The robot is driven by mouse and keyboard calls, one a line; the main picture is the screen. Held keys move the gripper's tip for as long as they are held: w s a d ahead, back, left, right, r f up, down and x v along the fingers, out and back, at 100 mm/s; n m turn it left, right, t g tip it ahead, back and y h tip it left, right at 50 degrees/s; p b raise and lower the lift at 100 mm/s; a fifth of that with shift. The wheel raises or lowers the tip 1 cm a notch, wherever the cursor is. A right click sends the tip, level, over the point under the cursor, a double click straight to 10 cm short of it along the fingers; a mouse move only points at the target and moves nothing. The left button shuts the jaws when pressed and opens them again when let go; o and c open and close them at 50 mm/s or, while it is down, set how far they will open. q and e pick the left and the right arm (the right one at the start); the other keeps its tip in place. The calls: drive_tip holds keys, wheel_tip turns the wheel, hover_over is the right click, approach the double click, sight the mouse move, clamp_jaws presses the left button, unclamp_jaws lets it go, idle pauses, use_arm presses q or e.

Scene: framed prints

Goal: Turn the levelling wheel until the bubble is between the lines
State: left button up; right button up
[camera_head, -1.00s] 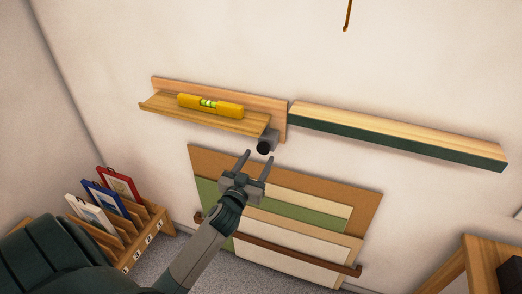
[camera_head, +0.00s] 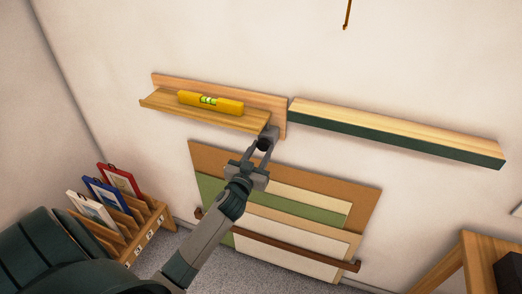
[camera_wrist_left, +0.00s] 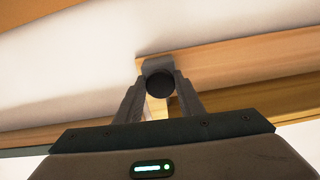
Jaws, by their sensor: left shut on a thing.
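The yellow spirit level (camera_head: 211,103) lies on the wooden wall ledge (camera_head: 160,104). Its green vial (camera_head: 208,100) shows near its middle, but the bubble and lines are too small to judge. The dark levelling wheel (camera_wrist_left: 159,84) is under the ledge's right end, below a grey block (camera_wrist_left: 158,66). My left gripper (camera_head: 262,146) reaches up from below and is shut on the wheel. In the left wrist view its fingers (camera_wrist_left: 159,90) stand on either side of the wheel. The wheel is mostly hidden by the fingers in the head view. My right gripper is not in view.
A longer ledge with a dark green front (camera_head: 400,138) is fixed to the wall just right. Boards (camera_head: 365,205) lean on the wall below, behind a brown rail (camera_head: 290,248). A wooden rack (camera_head: 150,235) holding framed prints stands at lower left. A wooden stand (camera_head: 480,255) is at lower right.

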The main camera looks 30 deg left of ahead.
use_arm(q)
drive_tip(key=shift+m, duration=1.2)
drive_tip(key=o, duration=1.1)
drive_tip(key=shift+c, duration=0.2)
drive_tip(key=shift+s+f, duration=0.1)
drive_tip(key=shift+s, duration=0.35)
drive_tip(key=b+v, duration=0.4)
drive_tip(key=v, duration=1.2)
drive_tip(key=shift+s+b, duration=0.3)
